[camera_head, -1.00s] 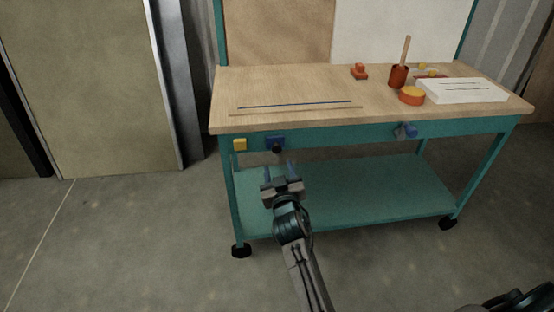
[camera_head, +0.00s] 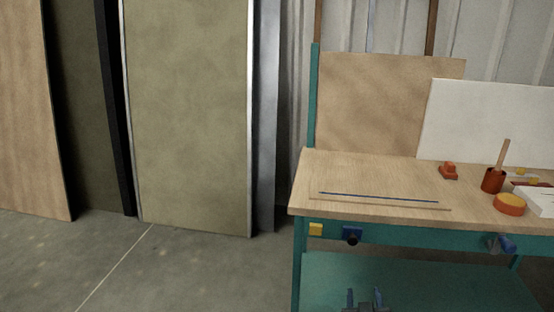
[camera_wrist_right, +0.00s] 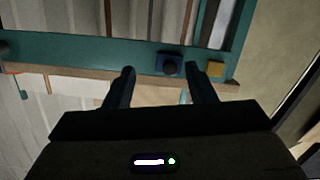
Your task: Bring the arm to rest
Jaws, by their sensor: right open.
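My right gripper (camera_head: 364,298) shows at the bottom edge of the head view, with only its two finger ends in sight. It is in front of the teal lower shelf of the workbench (camera_head: 370,185). In the right wrist view my right gripper (camera_wrist_right: 160,76) has its two dark fingers spread apart, with nothing between them. The blue block with a black knob (camera_wrist_right: 168,63) on the bench's teal front rail appears beyond the fingers. The rest of my right arm is below the head view. My left gripper is not in view.
The bench top holds thin rods (camera_head: 378,197), a red-orange item (camera_head: 449,171), a red cup (camera_head: 493,181) and an orange round tub (camera_head: 510,204). A yellow block (camera_head: 316,229) and the blue block sit on the rail. Tall panels stand at left; the floor before them is clear.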

